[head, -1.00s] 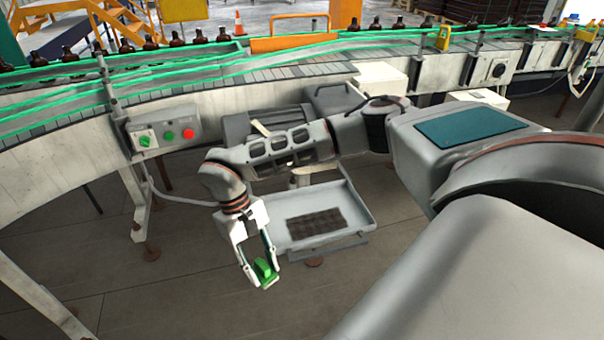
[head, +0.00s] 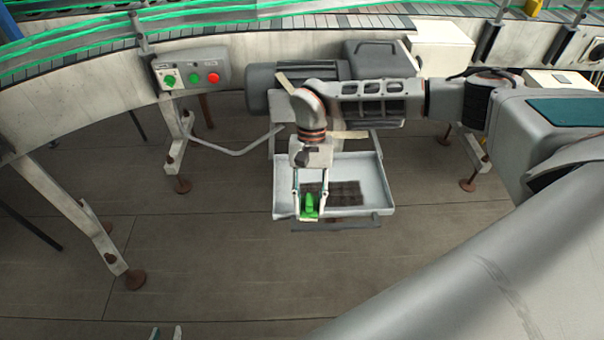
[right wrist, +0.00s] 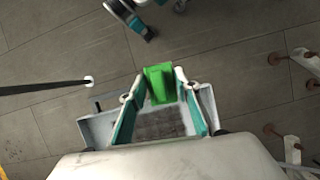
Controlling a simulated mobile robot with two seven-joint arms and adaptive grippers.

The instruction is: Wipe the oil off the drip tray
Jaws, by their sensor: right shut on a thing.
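The drip tray (head: 374,180) is a shallow pale grey pan under the conveyor. A dark brown, grid-patterned oil patch (head: 347,192) lies on its floor and also shows in the right wrist view (right wrist: 158,125). My right gripper (head: 310,212) is shut on a green wiper (head: 309,205), which shows between the fingers in the right wrist view (right wrist: 159,83). The wiper is over the tray's front left part; I cannot tell whether it touches. The gripper hides part of the patch's left side. My left gripper (head: 166,333) shows only fingertips at the bottom edge, apart and empty.
A grey motor (head: 270,88) and the conveyor frame (head: 90,105) stand behind and above the tray. A control box (head: 191,72) with green and red buttons is at the left. Rusty-footed legs (head: 118,262) stand nearby. The floor (head: 220,260) in front is clear.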

